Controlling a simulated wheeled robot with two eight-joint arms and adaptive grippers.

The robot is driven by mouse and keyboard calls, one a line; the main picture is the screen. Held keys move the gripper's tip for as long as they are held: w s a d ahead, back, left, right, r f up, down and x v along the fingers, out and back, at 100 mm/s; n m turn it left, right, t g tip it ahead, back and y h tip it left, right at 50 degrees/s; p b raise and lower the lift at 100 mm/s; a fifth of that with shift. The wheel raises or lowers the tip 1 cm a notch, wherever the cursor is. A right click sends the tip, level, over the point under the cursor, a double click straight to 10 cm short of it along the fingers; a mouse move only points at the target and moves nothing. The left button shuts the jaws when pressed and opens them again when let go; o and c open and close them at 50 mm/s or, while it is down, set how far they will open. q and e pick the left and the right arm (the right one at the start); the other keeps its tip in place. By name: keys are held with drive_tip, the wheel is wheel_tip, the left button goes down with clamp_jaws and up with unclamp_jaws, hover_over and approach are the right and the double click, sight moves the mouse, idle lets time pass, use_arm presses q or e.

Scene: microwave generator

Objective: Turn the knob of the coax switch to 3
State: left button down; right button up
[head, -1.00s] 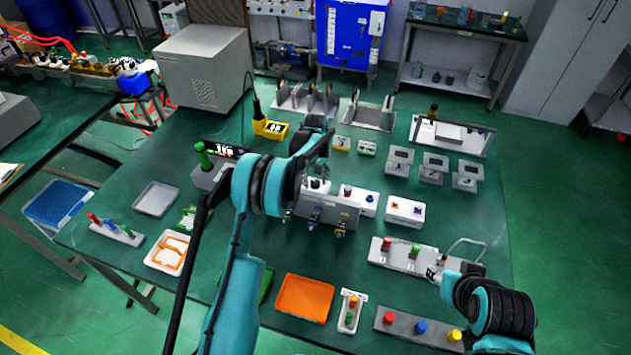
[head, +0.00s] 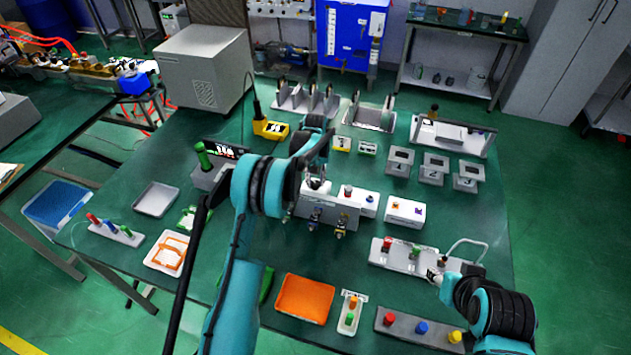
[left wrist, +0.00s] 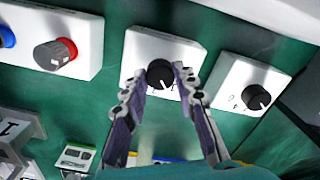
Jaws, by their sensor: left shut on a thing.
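In the left wrist view a black round knob (left wrist: 159,72) with a white pointer mark stands on a small white box (left wrist: 184,52). My left gripper (left wrist: 162,78) is shut on this knob, one finger on each side. The pointer shows between the fingers; I cannot read the scale around it. In the head view my left gripper (head: 317,184) is at the white units mid-table, its fingertips small and partly hidden by my arm. My right gripper (head: 437,274) is low at the right, by a grey strip with coloured knobs; its fingers are too small to judge.
Another white box (left wrist: 250,85) with a black knob stands right of the held one in the wrist view. A white box (left wrist: 62,30) with a grey-and-red knob stands left. In the head view an orange tray (head: 305,298) lies in front; green table is free between items.

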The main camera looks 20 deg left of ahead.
use_arm(q)
drive_tip(key=m+b, duration=0.1)
drive_tip(key=m, duration=0.8)
drive_tip(key=shift+b, duration=0.35)
drive_tip(key=m, duration=0.4)
drive_tip(key=shift+m, duration=0.3)
drive_tip(key=m, duration=0.4)
drive_tip(key=shift+m+b, duration=0.3)
drive_tip(key=shift+b, duration=0.1)
drive_tip(key=c, duration=1.2)
unclamp_jaws()
drive_tip(key=shift+r, duration=0.1)
